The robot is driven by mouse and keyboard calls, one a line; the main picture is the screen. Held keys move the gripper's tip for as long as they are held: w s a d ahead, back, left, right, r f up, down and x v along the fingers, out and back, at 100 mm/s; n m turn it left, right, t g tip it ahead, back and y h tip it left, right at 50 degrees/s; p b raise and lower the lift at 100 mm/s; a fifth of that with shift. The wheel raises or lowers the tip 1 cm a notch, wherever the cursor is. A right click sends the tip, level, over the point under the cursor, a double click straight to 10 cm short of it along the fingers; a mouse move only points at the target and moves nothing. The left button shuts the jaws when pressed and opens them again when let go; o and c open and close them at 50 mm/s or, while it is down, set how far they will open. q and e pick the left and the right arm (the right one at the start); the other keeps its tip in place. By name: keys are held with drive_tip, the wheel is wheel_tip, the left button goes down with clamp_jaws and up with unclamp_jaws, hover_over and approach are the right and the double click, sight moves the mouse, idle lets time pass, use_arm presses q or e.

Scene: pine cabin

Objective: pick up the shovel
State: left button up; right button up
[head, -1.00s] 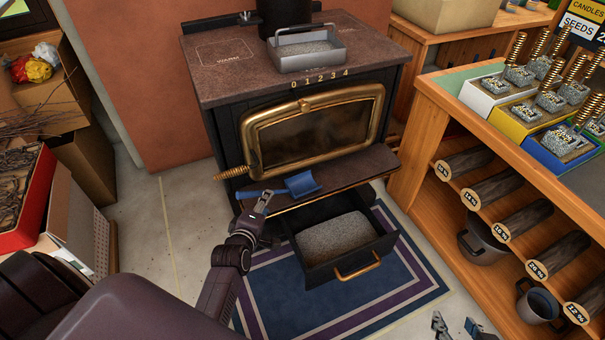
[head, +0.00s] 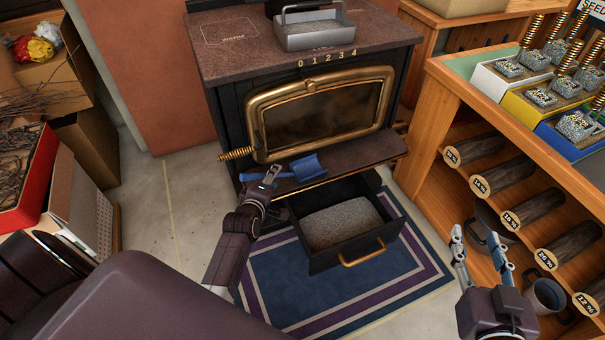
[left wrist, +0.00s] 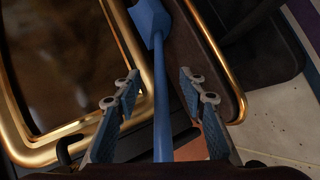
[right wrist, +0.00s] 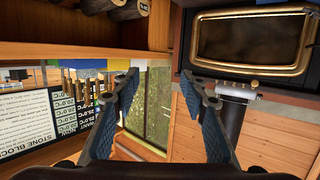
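The blue shovel (head: 306,168) lies on the stove's front ledge (head: 358,160), its scoop to the right and its handle to the left. In the left wrist view the shovel's handle (left wrist: 162,110) runs between my left gripper's open fingers, with a visible gap on both sides. In the head view my left gripper (head: 270,177) is at the handle, left of the scoop. My right gripper (head: 479,246) is open and empty, low in front of the right shelf. The right wrist view shows its fingers (right wrist: 165,100) wide apart with nothing between them.
Below the ledge, an ash drawer (head: 345,225) full of grey ash is pulled out over the blue rug (head: 330,285). A metal tray (head: 314,36) sits on the stove top. The wooden shelf (head: 440,120) with logs and pots stands close on the right.

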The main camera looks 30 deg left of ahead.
use_arm(q)
drive_tip(key=shift+b+x, duration=0.55)
drive_tip(key=shift+x, duration=0.7)
drive_tip(key=shift+w+f, duration=0.1)
drive_tip(key=shift+w, duration=0.05)
use_arm(e)
wheel_tip(320, 180, up, 8)
drive_tip(key=a+t+y, duration=0.1)
drive_tip(key=t, duration=0.2)
drive_tip(key=shift+w+t, duration=0.4)
drive_tip(key=shift+w, duration=0.05)
use_arm(q)
drive_tip(key=shift+c, duration=0.5)
use_arm(e)
drive_tip(key=shift+a+f, duration=0.1)
use_arm(q)
clamp_jaws()
